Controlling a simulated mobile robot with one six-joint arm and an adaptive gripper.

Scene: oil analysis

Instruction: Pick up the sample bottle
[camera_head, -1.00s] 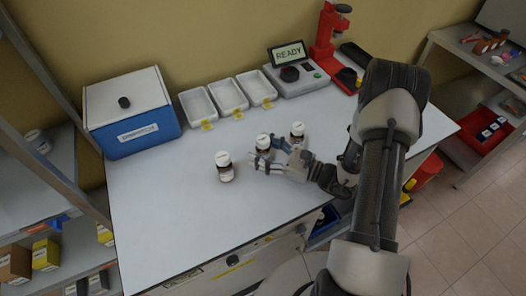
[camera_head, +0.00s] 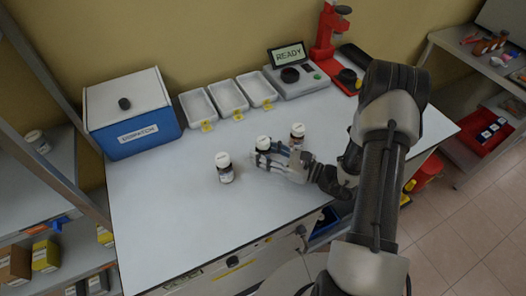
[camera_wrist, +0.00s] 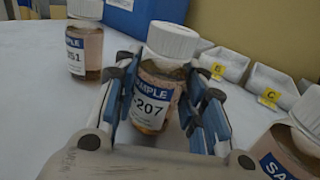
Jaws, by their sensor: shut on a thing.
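Three sample bottles with white caps, brown bodies and blue-and-white labels stand on the white bench. The middle bottle (camera_head: 263,143), labelled 207 in the wrist view (camera_wrist: 156,92), is between the fingers of my gripper (camera_head: 268,157). The gripper is shut on its body; the blue-padded fingers (camera_wrist: 160,108) lie on both sides. The bottle looks upright; I cannot tell whether its base touches the bench. Another bottle (camera_head: 224,168) stands to the left, its label ending in 51 in the wrist view (camera_wrist: 85,42). A third bottle (camera_head: 297,134) stands close on the right, cut off in the wrist view (camera_wrist: 290,150).
A blue dispatch box (camera_head: 133,125) stands at the back left. Several white trays with yellow tags (camera_head: 228,98) line the back, beside a device reading READY (camera_head: 290,55) and a red stand (camera_head: 327,38). The bench's front left (camera_head: 165,225) is clear.

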